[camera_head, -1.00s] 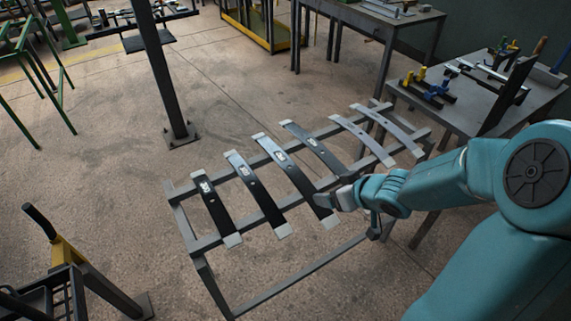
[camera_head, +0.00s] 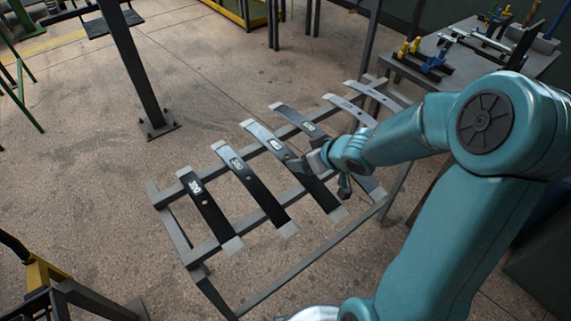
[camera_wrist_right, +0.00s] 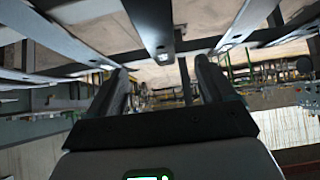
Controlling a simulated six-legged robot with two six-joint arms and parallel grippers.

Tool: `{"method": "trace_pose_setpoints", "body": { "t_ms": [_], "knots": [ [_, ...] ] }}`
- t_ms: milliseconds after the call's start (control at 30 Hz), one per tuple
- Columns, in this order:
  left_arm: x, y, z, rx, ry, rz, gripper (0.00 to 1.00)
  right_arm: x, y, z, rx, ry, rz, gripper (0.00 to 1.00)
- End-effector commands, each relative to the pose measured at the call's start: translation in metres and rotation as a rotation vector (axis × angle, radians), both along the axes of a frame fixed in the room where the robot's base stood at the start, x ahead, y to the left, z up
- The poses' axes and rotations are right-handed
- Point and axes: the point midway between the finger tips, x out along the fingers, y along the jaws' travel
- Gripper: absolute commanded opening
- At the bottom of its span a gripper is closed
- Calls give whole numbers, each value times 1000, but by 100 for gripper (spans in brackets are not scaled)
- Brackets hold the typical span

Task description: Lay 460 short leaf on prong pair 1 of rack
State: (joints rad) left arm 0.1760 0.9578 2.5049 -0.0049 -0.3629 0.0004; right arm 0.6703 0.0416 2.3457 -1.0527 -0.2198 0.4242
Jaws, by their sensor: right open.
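The rack (camera_head: 177,235) is a grey frame with two long rails. Several curved leaves with pale ends lie across it. The darker ones carry white labels too small to read, so I cannot tell which is the 460 short leaf. They include the leftmost leaf (camera_head: 208,208), the second leaf (camera_head: 254,188), the third leaf (camera_head: 265,137) and the fourth leaf (camera_head: 291,115). My right gripper (camera_head: 308,163) is over the third and fourth leaves and hides parts of them. In the right wrist view its fingers (camera_wrist_right: 160,82) are apart, with a leaf (camera_wrist_right: 155,30) beyond them. My left gripper is out of view.
Two plainer grey leaves (camera_head: 350,108) lie at the rack's right end, partly behind my arm. A bench (camera_head: 465,75) with blue and yellow clamps (camera_head: 428,58) stands at upper right. A dark post (camera_head: 135,65) stands behind the rack. Floor around the rack's left is open.

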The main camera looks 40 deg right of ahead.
Motion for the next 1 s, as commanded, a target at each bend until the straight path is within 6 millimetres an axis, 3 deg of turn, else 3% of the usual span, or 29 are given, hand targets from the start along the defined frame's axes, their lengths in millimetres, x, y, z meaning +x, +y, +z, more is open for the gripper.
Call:
{"method": "trace_pose_setpoints", "body": {
  "t_ms": [33,100,367,633,967,1000],
  "knots": [
    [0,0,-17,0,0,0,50,9,-1,-18,0,0,1,83],
    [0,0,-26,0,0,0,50,19,-2,-27,0,-1,1,83],
    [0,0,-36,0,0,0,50,39,-5,-40,-1,0,1,83],
    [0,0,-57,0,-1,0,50,72,-10,-67,1,1,1,83],
    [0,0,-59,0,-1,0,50,81,-11,-70,0,0,0,83],
    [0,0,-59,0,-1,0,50,81,-11,-70,0,0,0,76]
  ]
}}
